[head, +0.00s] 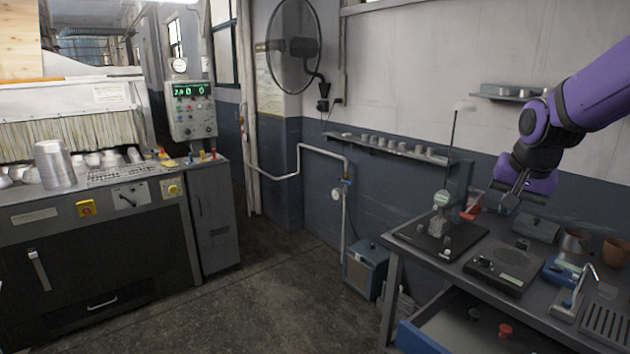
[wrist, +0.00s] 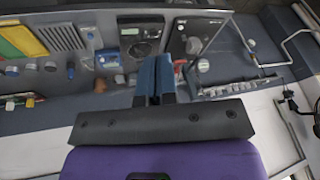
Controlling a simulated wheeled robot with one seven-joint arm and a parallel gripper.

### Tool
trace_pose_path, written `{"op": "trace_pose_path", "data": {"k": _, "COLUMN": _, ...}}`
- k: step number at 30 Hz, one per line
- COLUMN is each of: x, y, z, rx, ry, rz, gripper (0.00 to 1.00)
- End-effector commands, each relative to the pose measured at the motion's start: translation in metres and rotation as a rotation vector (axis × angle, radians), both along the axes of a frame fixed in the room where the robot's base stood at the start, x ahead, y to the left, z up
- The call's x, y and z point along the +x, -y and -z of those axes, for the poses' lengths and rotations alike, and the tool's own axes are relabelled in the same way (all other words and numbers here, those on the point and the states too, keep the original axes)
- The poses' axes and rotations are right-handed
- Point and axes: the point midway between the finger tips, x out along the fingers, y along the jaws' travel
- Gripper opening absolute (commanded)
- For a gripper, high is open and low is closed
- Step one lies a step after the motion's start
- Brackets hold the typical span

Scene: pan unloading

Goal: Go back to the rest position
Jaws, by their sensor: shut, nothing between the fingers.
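My gripper (head: 510,203) hangs from the purple arm at the right of the head view, above the workbench (head: 395,262). Its fingers point down and to the left. In the wrist view the two blue-grey fingers (wrist: 154,74) lie together, with nothing between them. The gripper looks clear of the bench top and the devices below it. No marked rest position shows in either view.
A stand with a black base (head: 433,248), a flat black device (head: 503,268) and a blue device (head: 563,270) sit on the bench. A wall shelf (head: 390,148) holds small cups. A stacked metal pan (head: 54,165) stands on the left machine. Floor (head: 275,290) between is clear.

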Motion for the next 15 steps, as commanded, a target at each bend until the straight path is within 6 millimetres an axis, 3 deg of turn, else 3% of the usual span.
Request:
{"op": "trace_pose_path", "data": {"k": 6, "x": -0.065, "y": -0.019, "z": -0.032, "rx": 0.003, "ry": 0.027, "rz": -0.15, "gripper": 0.0}}
{"op": "trace_pose_path", "data": {"k": 15, "x": -0.156, "y": -0.044, "z": -0.055, "rx": -0.06, "ry": 0.063, "rz": -0.357, "gripper": 0.0}}
